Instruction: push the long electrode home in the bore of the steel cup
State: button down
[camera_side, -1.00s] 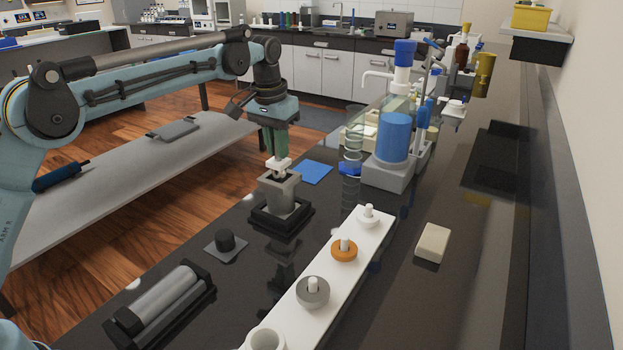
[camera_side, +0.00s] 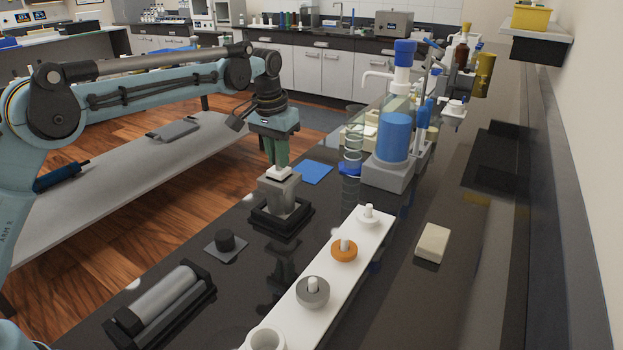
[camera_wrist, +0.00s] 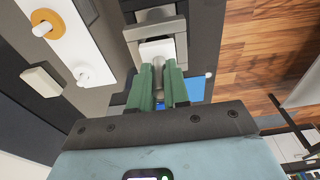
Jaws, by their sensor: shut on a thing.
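The steel cup (camera_side: 281,195) is a grey block-like vessel standing upright in a black square base (camera_side: 281,218) on the dark bench. The long electrode's white collar (camera_side: 279,174) sits low at the cup's mouth; whether it touches the rim I cannot tell. The wrist view shows the white collar (camera_wrist: 157,48) within the cup's grey outline (camera_wrist: 152,17), and a grey stem between my fingers. My gripper (camera_side: 277,164) points down over the cup, its green fingers shut on the electrode. The electrode's lower part is hidden inside the cup.
A white rack (camera_side: 330,262) with several round pieces stands right of the cup. A cylinder (camera_side: 165,292) in a black cradle lies at front left, a black knob (camera_side: 225,241) behind it. A blue mat (camera_side: 316,172) and a blue-filled bottle (camera_side: 393,138) stand behind.

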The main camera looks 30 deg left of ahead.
aim_at(275, 172)
jog(key=shift+f, duration=0.85)
jog(key=c, duration=1)
grip_release()
jog(key=r, duration=0.4)
jog(key=s+r, duration=0.1)
jog(key=r, duration=0.7)
jog(key=shift+s, duration=0.25)
